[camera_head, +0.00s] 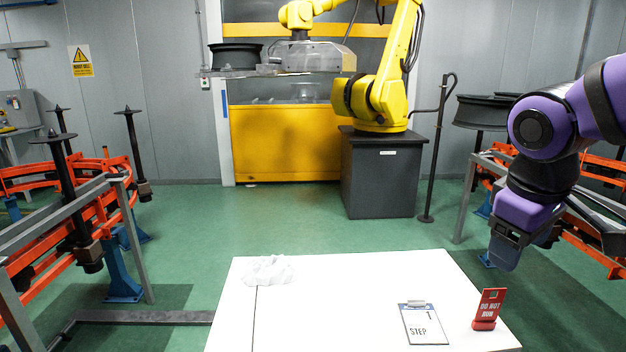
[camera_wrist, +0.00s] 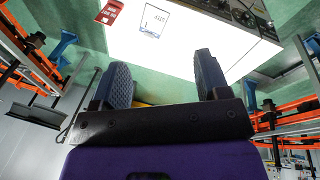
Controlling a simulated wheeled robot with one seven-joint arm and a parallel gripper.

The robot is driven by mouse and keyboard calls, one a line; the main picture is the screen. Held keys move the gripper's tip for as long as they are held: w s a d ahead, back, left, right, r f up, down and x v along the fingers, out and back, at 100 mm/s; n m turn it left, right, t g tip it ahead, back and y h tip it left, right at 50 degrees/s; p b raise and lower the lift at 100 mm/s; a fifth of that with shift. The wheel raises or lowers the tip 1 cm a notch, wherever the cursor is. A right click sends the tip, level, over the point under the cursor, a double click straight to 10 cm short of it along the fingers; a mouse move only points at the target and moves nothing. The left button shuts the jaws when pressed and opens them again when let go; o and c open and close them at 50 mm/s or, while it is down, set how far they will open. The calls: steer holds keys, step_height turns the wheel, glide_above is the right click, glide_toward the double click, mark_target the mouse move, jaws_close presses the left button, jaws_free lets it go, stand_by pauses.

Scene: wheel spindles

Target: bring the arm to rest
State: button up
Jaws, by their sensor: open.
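My gripper (camera_wrist: 162,82) shows in the wrist view with its two dark ribbed fingers spread apart and nothing between them. In the head view my purple arm hangs at the right side, with the gripper (camera_head: 508,252) pointing down, beyond the right edge of the white table (camera_head: 330,290). The fingertips are only partly visible there.
On the table are a crumpled white cloth or paper (camera_head: 268,270), a clipboard marked STEP 1 (camera_head: 424,324) and a red DO NOT RUN sign (camera_head: 488,308). Orange racks stand left (camera_head: 100,220) and right (camera_head: 590,240). A yellow robot arm (camera_head: 385,95) stands behind. Green floor between is clear.

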steer(key=s+d+r+m+t+y, duration=0.1)
steer(key=s+r+m+t, duration=0.2)
steer(key=s+m, duration=0.2)
steer(key=shift+s+d+r+m+y, duration=0.3)
steer(key=shift+s+d+r, duration=0.1)
steer(key=shift+s, duration=1.25)
